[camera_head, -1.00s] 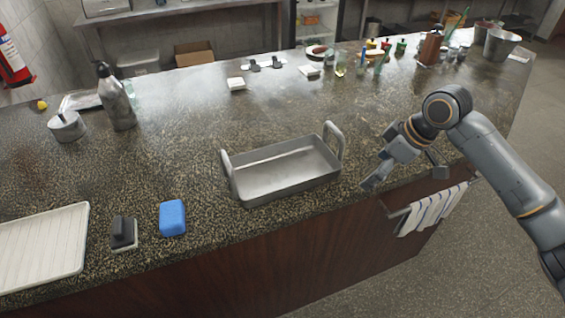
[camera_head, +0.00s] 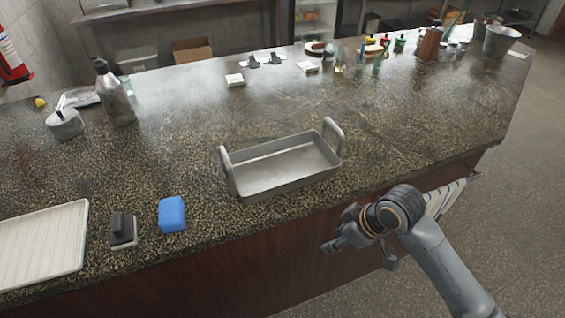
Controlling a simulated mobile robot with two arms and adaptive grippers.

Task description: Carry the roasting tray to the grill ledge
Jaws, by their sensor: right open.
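The roasting tray (camera_head: 290,186) is a grey metal pan with two upright loop handles. It sits empty on the speckled stone counter, near its front edge. Its right handle (camera_head: 341,139) and left handle (camera_head: 226,172) both stand free. My right gripper (camera_head: 334,246) is open and empty, in front of the counter's front edge, below and to the right of the tray in the picture, and apart from it. My left gripper is not in view. I cannot make out the grill ledge.
A blue sponge (camera_head: 172,214), a dark-handled scrubber (camera_head: 123,230) and a white ribbed tray (camera_head: 42,246) lie left of the roasting tray. A metal bottle (camera_head: 115,97) and a lidded pot (camera_head: 66,124) stand behind. Bottles and a bucket (camera_head: 500,41) crowd the far right.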

